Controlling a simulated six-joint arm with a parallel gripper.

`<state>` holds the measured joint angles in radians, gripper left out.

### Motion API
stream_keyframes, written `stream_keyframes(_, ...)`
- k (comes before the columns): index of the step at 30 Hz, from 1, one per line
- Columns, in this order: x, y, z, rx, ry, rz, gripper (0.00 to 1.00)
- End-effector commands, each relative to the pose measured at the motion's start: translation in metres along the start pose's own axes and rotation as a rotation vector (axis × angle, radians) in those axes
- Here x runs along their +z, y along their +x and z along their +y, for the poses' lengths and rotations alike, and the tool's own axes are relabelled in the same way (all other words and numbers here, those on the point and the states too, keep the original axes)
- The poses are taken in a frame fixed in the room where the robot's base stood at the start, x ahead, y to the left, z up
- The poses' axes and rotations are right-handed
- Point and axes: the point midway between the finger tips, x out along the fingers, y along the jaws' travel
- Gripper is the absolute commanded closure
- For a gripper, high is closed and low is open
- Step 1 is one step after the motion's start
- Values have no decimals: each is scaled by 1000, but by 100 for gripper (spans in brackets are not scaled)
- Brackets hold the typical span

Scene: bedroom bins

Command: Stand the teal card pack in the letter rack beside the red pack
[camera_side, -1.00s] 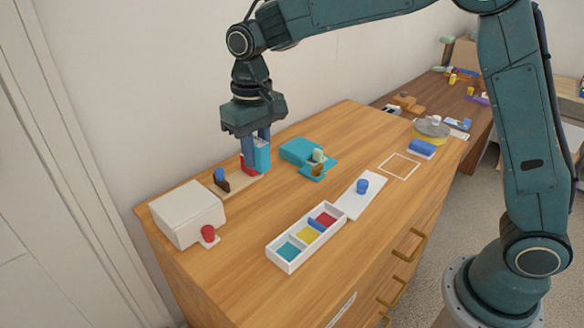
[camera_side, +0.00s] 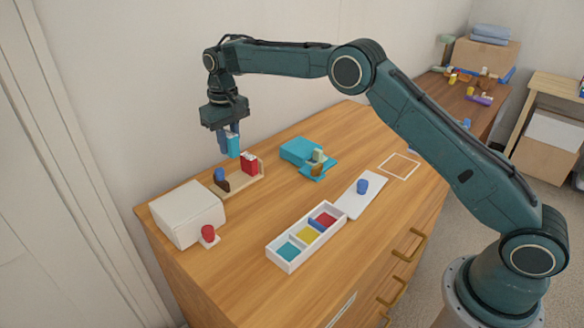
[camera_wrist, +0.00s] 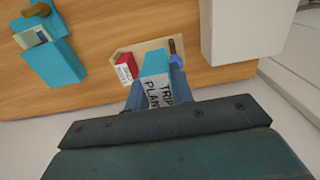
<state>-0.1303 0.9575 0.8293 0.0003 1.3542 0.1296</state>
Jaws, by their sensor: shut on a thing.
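My gripper (camera_side: 229,141) is shut on the teal card pack (camera_side: 233,147) and holds it upright in the air above the letter rack. In the wrist view the teal pack (camera_wrist: 155,84) shows between the fingers with dark lettering on its white face. The wooden letter rack (camera_side: 244,182) stands on the dresser near the wall, below the gripper. The red pack (camera_side: 249,164) stands at the right end of the rack; it also shows in the wrist view (camera_wrist: 124,69). A blue-topped brown object (camera_side: 220,178) stands at the rack's left end. The teal pack is apart from the rack.
A white box (camera_side: 188,213) with a red knob (camera_side: 208,233) stands left of the rack. A teal box (camera_side: 302,153) is to its right. A compartment tray (camera_side: 297,249) and a white board with a blue knob (camera_side: 362,187) lie toward the front. Bare wood lies between.

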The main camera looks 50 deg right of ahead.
Motion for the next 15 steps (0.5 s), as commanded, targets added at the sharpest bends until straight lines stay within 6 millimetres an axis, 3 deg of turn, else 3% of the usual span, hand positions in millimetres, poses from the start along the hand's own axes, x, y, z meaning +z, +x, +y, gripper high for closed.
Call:
stream_keyframes(6, -21, 22, 18, 0, 1, 0, 100)
stream_keyframes(15, -31, 34, 28, 0, 0, 0, 100)
